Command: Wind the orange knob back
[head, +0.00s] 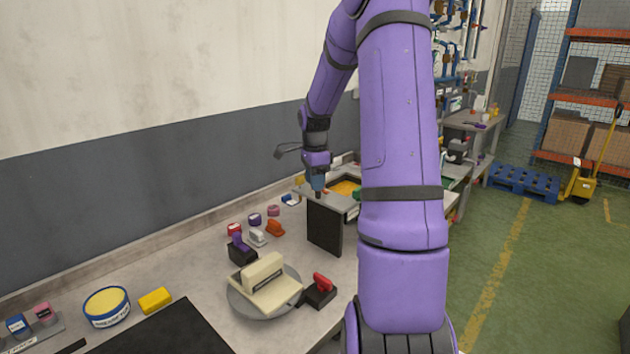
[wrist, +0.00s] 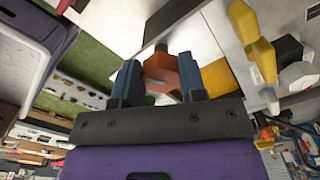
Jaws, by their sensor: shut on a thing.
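My gripper (head: 318,190) is at the far part of the bench, by the near end of a raised grey-topped unit (head: 345,202). In the wrist view my gripper (wrist: 160,82) has its two blue fingers on either side of the orange knob (wrist: 160,68) and is shut on it. A dark stub shows just beyond the knob, and a pale grey surface lies behind it. In the head view the fingers and my arm hide the knob, so its turned position cannot be told.
A dark upright panel (head: 325,226) stands below my gripper. Nearer are a round grey plate (head: 236,298) bearing a cream device (head: 266,281), a red-handled block (head: 320,288) and several small coloured stamps. A yellow-filled tub (head: 106,304) sits at left. My arm hides part of the bench.

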